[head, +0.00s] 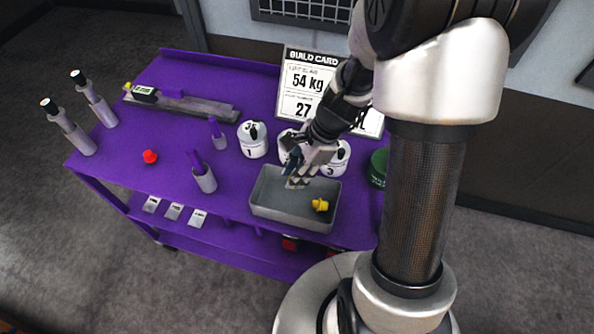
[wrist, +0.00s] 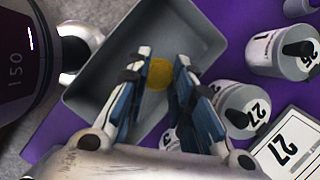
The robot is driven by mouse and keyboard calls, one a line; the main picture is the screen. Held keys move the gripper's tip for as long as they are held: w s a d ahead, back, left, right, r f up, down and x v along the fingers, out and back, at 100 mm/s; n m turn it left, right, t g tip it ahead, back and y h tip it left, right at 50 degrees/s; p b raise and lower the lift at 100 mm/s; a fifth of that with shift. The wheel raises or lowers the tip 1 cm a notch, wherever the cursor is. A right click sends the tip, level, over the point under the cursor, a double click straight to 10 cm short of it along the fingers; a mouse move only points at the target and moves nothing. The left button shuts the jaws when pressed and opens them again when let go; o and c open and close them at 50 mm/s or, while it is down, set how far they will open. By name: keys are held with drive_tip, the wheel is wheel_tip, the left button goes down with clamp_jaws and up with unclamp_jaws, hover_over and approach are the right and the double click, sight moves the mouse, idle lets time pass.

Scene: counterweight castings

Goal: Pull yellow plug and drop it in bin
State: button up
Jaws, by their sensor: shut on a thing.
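My gripper (head: 297,182) is over the grey bin (head: 262,212), pointing down into it. In the wrist view its two blue-and-grey fingers (wrist: 162,68) close on a round yellow plug (wrist: 160,74), with the bin floor behind. In the head view a yellow plug (head: 320,205) shows at the bin's right front. I cannot tell from the pictures whether both views show the same plug. The bin's rim also shows in the wrist view (wrist: 205,28); its lower part is hidden by my fingers.
White numbered castings, 1 (head: 253,140) and 3 (head: 336,160), stand behind the bin, with another partly hidden between them. A build card (head: 303,85) stands behind. A red cap (head: 150,157), grey cylinders and a bar (head: 195,107) lie or stand leftward. A green can (head: 378,167) is at right.

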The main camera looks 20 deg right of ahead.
drive_tip(key=shift+f+b, duration=0.55)
drive_tip(key=shift+f, duration=0.35)
drive_tip(key=o, duration=1)
drive_tip(key=shift+c, duration=0.2)
drive_tip(key=v, duration=1.2)
drive_tip(key=shift+a+r, duration=0.1)
drive_tip(key=shift+r, duration=0.1)
